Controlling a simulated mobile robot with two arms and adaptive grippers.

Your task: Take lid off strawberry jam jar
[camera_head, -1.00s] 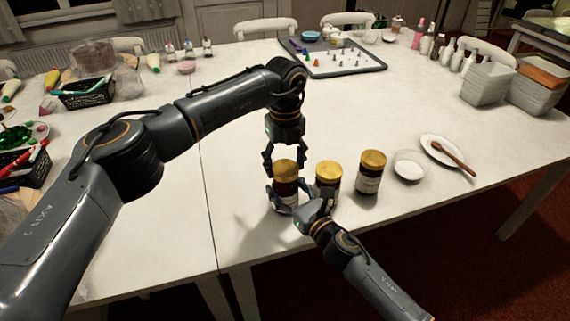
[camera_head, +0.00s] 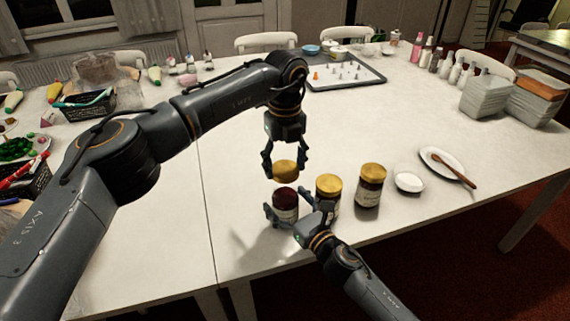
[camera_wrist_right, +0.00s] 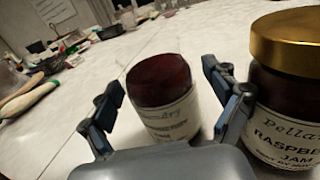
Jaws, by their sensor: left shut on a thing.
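The strawberry jam jar (camera_head: 285,207) stands lidless on the table, its dark red top showing. Its gold lid (camera_head: 286,171) is in my left gripper (camera_head: 286,165), shut on it and holding it just above the jar. My right gripper (camera_head: 288,214) has its fingers on either side of the jar. In the right wrist view the jar (camera_wrist_right: 163,95) sits between the fingers of my right gripper (camera_wrist_right: 165,105), its label only partly readable. Narrow gaps seem to show beside it, so I cannot tell whether the fingers press on it.
A gold-lidded raspberry jam jar (camera_wrist_right: 290,90) stands close to the right of my right gripper; it also shows in the head view (camera_head: 333,207). Another lidded jar (camera_head: 370,188), a small white dish (camera_head: 408,182) and a plate (camera_head: 437,158) with a wooden spoon lie further right.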

